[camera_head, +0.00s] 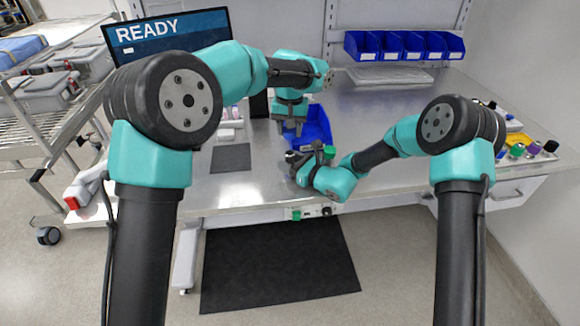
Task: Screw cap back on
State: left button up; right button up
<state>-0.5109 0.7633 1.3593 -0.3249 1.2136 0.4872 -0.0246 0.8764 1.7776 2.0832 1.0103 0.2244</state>
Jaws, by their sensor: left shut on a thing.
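My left gripper (287,127) points down over the work table, beside a blue bin. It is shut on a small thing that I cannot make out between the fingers. My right gripper (298,160) is lower, near the front of the table, with its wrist low over the edge. Its fingers are dark and small, so I cannot tell whether they are open or shut. A small green piece (329,151) shows by the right gripper; I cannot tell whether it is a cap. No bottle with a bare neck can be made out, and the grippers hide part of this area.
The blue bin (320,124) stands just behind the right gripper. A dark mat (230,158) lies to the left. Several blue bins (403,46) line the back. Coloured round-topped items (533,150) stand at the right edge. The table's right middle (385,105) is clear. A monitor reading READY (165,32) is at back left.

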aim_at(290, 153)
grip_shut()
pick_arm(q)
jog(key=shift+f, duration=2.55)
jog(key=shift+f, duration=0.85)
jog(key=shift+f, duration=0.6)
